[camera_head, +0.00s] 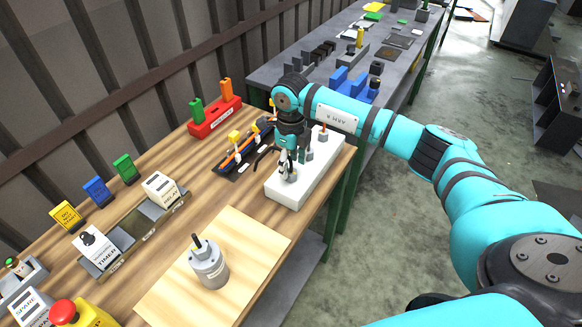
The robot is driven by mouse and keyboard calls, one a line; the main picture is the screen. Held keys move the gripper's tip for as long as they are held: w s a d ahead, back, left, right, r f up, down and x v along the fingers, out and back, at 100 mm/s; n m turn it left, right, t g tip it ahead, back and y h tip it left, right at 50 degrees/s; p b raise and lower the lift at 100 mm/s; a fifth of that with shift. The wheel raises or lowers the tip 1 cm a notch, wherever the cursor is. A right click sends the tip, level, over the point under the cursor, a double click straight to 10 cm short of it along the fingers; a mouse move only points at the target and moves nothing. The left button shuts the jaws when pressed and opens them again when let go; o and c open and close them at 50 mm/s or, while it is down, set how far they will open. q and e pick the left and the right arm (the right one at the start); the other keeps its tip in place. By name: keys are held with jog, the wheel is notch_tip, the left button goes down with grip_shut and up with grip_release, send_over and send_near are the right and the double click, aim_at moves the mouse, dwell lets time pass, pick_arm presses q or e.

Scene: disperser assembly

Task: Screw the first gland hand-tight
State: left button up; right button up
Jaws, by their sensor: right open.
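My right gripper (287,160) points down over the near end of a white block (303,187) at the right edge of the wooden table. It is open, with its fingers at a small grey part (289,174) on the block, which may be the gland; the fingers and wrist partly hide it. Whether the fingers touch it is too small to tell. Other small grey parts (322,136) stand farther along the block, one with an orange-red tip. A grey cylindrical unit (209,265) with a black stem stands upright on a pale board. My left gripper is out of view.
A black tray (240,152) with orange and yellow tools lies left of the block, and a red holder (214,119) stands behind it. Labelled modules (97,248) and a red button (63,311) fill the left side. The pale board (250,240) has bare room.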

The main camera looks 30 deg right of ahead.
aim_at(291, 172)
jog(key=shift+f, duration=1.8)
grip_shut()
